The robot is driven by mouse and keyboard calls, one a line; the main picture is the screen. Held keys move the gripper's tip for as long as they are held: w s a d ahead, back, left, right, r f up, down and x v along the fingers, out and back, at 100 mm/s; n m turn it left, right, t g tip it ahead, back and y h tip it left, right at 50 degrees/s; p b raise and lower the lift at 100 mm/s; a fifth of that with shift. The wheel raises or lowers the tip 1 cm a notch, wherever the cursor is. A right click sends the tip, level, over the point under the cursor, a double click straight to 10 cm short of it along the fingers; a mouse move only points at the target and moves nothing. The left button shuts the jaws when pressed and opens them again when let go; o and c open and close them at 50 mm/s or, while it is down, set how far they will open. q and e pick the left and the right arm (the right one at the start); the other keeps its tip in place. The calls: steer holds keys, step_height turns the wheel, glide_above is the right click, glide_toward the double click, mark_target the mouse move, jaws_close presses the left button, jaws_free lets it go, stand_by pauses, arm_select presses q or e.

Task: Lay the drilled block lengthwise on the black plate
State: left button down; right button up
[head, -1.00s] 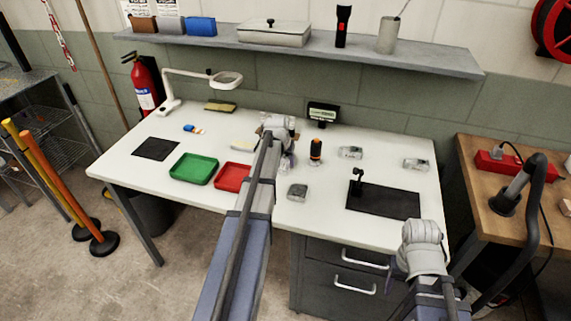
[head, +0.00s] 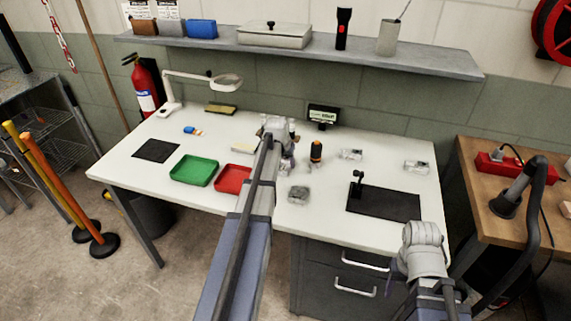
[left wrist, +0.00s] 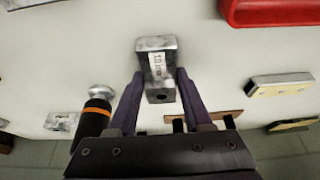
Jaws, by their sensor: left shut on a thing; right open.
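The drilled block (left wrist: 157,62) is a grey metal piece with a white label and a dark hole in its near end, seen in the left wrist view. My left gripper (left wrist: 160,78) is shut on its two sides. In the head view my left gripper (head: 286,160) is over the middle of the white table, and my wrist hides most of the block. A large black plate (head: 395,207) lies at the table's right front, with a small black post at its left back. My right gripper (head: 393,272) is open and low beside the table's right front edge, partly hidden by its wrist.
A green tray (head: 194,171) and a red tray (head: 233,179) lie left of my left gripper. An orange-and-black tool (head: 316,152) stands to its right. Clear packets (head: 351,154) and a grey item (head: 299,194) lie nearby. A smaller black mat (head: 156,150) is at far left.

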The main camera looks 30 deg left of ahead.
step_height(320, 180, up, 10)
steer(key=p, duration=1)
